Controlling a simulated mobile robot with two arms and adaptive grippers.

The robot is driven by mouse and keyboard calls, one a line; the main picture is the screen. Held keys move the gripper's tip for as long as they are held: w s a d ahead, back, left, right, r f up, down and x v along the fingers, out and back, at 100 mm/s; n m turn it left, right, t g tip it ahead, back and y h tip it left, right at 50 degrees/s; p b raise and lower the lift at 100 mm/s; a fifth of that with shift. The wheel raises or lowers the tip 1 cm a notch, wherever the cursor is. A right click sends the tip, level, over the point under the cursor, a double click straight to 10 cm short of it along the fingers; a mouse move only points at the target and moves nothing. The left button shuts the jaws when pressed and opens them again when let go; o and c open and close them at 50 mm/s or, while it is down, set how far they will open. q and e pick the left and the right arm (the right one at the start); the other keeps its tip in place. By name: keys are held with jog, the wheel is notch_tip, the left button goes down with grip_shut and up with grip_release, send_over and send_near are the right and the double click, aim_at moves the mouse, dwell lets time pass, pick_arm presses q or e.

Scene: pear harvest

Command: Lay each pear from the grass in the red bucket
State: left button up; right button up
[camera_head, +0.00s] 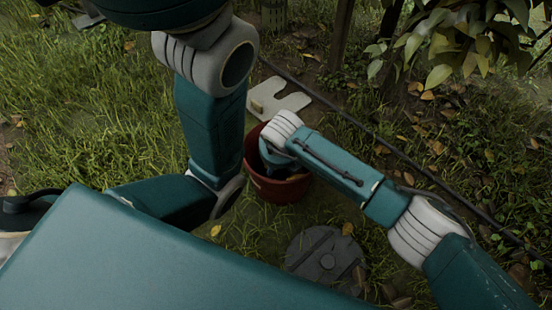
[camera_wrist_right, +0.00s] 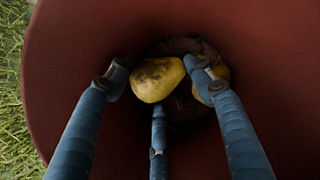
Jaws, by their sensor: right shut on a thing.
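The red bucket (camera_head: 282,190) stands on the grass below my right forearm; its inner wall fills most of the right wrist view (camera_wrist_right: 62,70). My right gripper (camera_wrist_right: 160,84) reaches down inside the bucket. Its fingers are shut on a yellow pear (camera_wrist_right: 156,76) with brown patches. A second yellow pear (camera_wrist_right: 220,73) shows partly behind the right finger, deeper in the bucket. In the head view my right wrist hides most of the bucket's inside. My left gripper is not in view. I see no pear clearly on the grass.
A round grey disc (camera_head: 326,256) lies on the ground in front of the bucket. A pale flat slab (camera_head: 290,103) lies behind it. A dark pipe or cable crosses the ground diagonally. A leafy plant (camera_head: 455,40) stands at the upper right.

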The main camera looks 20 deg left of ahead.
jog(key=shift+f+b, duration=0.7)
jog(key=shift+f, duration=0.15)
dwell(0.3)
jog(key=o, duration=1.3)
jog(key=shift+r, duration=0.15)
jog(key=v, duration=1.1)
jog(key=shift+s+d+r, duration=0.1)
jog(key=shift+s+r, duration=0.05)
jog(key=shift+r, duration=0.25)
